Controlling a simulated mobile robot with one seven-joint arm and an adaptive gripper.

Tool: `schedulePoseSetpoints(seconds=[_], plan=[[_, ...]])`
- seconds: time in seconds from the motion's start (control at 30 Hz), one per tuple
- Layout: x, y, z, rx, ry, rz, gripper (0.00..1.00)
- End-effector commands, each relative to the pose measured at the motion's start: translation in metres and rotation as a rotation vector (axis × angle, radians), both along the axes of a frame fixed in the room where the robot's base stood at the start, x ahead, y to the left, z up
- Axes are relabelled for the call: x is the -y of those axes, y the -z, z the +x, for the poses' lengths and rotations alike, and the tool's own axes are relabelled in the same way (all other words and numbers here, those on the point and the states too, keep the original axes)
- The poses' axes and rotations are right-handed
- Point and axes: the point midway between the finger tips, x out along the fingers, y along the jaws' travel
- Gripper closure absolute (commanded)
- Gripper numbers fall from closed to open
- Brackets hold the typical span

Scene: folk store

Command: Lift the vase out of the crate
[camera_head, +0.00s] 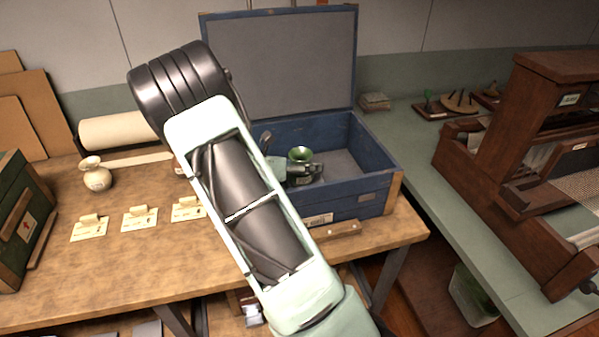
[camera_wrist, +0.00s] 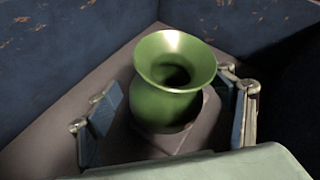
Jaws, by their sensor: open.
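A green vase (camera_wrist: 168,100) with a flared mouth stands upright inside the blue crate (camera_wrist: 60,45). In the head view the vase's mouth (camera_head: 300,153) shows above my gripper, inside the open blue crate (camera_head: 345,205) with its lid raised. My gripper (camera_wrist: 172,112) is open, with one finger to the left of the vase and one to the right. A gap shows on the left side; whether the right finger touches the vase I cannot tell.
A green box (camera_head: 18,220) stands at the far left. A wooden loom (camera_head: 530,160) stands on the right-hand bench. The crate walls surround my gripper.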

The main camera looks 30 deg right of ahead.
Motion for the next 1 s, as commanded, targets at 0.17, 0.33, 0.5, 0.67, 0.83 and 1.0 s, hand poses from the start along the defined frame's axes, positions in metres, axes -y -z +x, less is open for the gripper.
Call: schedulePoseSetpoints(seconds=[0.17,0.33,0.5,0.67,0.83,1.0], plan=[[0.025,0.01,0.005,-0.003,0.003,-0.001,0.25],[0.039,0.019,0.011,0.0,0.0,0.0,0.25],[0.039,0.019,0.011,0.0,-0.001,0.0,0.25],[0.039,0.019,0.011,0.0,-0.001,0.0,0.4],[0.039,0.019,0.011,0.0,-0.001,0.0,0.59],[0.039,0.019,0.011,0.0,-0.001,0.0,0.78]])
